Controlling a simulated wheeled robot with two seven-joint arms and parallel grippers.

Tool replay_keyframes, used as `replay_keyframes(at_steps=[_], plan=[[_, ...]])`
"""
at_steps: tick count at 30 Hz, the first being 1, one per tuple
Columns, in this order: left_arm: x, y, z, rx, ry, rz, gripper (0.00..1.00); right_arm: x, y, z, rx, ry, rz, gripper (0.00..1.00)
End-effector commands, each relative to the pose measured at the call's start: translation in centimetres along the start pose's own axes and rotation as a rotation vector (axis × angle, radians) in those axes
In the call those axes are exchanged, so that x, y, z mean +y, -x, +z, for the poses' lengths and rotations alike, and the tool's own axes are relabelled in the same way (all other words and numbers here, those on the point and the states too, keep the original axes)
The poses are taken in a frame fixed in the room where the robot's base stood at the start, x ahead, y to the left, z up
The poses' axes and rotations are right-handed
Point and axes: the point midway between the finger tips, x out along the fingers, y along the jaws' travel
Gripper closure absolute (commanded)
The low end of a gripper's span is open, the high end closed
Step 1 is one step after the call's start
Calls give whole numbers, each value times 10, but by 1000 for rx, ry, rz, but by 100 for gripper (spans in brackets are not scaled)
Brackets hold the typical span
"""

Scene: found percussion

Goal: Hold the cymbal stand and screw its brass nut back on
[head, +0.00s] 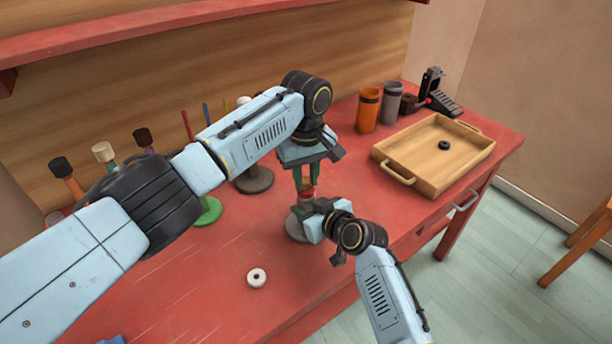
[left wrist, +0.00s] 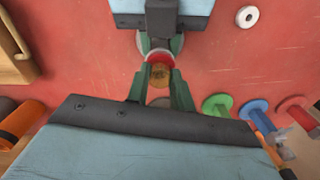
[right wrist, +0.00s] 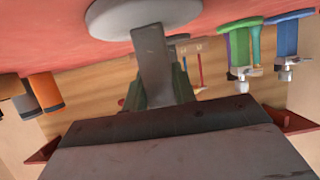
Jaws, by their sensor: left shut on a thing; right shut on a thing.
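The cymbal stand stands on the red bench, its grey round base (head: 295,228) partly hidden behind my right gripper (head: 312,207). In the right wrist view its flat grey post (right wrist: 155,65) runs between the fingers, and my right gripper is shut on it. My left gripper (head: 306,186) points down from above, at the stand's top. In the left wrist view its green fingers are shut on the brass nut (left wrist: 159,75). A red disc (left wrist: 161,55) shows just beneath the nut. Whether the nut's thread is engaged is hidden.
A white ring (head: 257,278) lies on the bench front. A wooden tray (head: 408,160) with a black ring (head: 445,145) is at right. Orange (head: 368,110) and grey (head: 391,104) cups stand behind it.

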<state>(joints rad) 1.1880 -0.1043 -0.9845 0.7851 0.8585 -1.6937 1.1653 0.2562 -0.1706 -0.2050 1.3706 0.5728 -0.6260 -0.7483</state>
Motion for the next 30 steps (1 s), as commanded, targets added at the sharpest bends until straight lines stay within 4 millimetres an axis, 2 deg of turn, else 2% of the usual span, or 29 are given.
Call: replay_keyframes(at_steps=[24, 27, 30], plan=[[0, -1, 0, -1, -1541, 1, 100, 0, 0, 1, -2, 0, -1, 100], [0, -1, 0, -1, -1661, 1, 100, 0, 0, 1, -2, 0, -1, 100], [0, -1, 0, -1, -1653, 1, 100, 0, 0, 1, -2, 0, -1, 100]])
